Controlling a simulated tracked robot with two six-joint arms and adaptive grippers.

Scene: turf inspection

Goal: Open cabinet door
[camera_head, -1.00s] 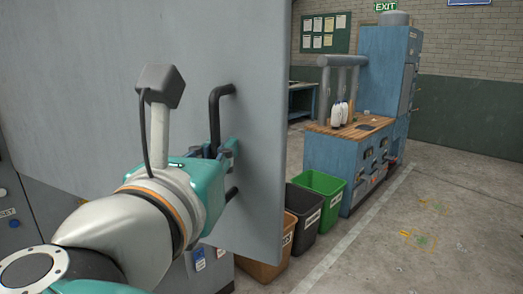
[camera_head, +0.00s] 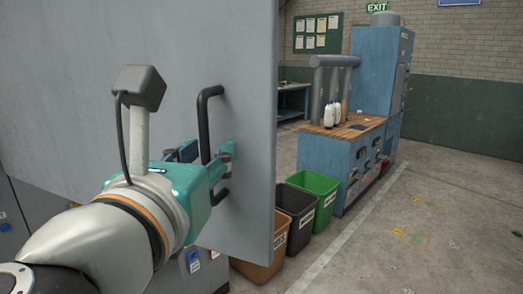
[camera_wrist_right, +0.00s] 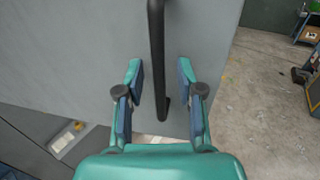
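The grey cabinet door (camera_head: 110,50) fills the left and middle of the head view and stands swung out from the grey cabinet body (camera_head: 185,272). A black bar handle (camera_head: 203,115) is fixed upright near the door's free edge; it also shows in the wrist view (camera_wrist_right: 157,50). My right gripper (camera_head: 205,154) is at the lower part of the handle. Its fingers are spread, one on each side of the bar with gaps in the wrist view (camera_wrist_right: 160,85), so it is not clamped. My left gripper is not in view.
Brown (camera_head: 262,262), black (camera_head: 299,219) and green bins (camera_head: 318,200) stand just beyond the door's free edge. A blue workbench (camera_head: 340,168) with white bottles (camera_head: 333,115) is farther back. Concrete floor (camera_head: 400,255) is open at the right.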

